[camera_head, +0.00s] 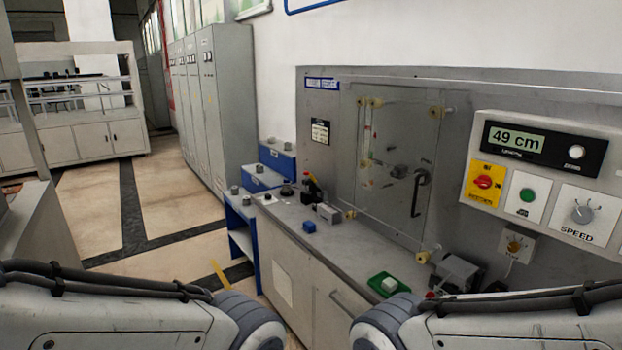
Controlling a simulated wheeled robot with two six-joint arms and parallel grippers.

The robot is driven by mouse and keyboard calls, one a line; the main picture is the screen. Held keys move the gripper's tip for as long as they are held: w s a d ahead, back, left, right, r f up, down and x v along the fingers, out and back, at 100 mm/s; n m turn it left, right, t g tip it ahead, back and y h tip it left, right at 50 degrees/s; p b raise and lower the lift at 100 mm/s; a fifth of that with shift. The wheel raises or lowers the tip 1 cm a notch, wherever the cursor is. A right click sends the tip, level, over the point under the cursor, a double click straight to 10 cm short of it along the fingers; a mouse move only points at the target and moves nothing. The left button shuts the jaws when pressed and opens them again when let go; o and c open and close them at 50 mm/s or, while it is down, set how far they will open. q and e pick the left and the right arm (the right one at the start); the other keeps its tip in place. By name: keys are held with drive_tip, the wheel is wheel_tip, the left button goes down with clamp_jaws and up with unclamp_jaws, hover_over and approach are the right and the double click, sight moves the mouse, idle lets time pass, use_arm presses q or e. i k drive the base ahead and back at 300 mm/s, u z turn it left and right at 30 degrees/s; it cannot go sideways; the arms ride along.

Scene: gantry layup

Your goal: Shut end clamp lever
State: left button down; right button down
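A small dark device with a red-tipped upright part (312,184) stands on the grey bench, left of the clear panel. It may be the end clamp with its lever, but it is too small to tell, and so is whether it is open or shut. A grey block (328,213) sits just in front of it. Another grey block-like unit (458,270) stands at the bench's right, with a small red part (430,295) near it. My two arms come in along the bottom edge, left and right. Neither gripper is in view.
The clear panel (385,165) with a black handle (417,193) stands behind the bench. A control panel (545,180) reads 49 cm. A blue block (309,226) and a green tray (388,285) with a pale block lie on the bench. Blue stepped shelves (262,181) stand left.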

sight(317, 184)
drive_tip(key=u, duration=0.9)
drive_tip(key=i, duration=2.2)
drive_tip(key=z, duration=0.85)
drive_tip(key=i, duration=0.75)
drive_tip(key=z, duration=0.7)
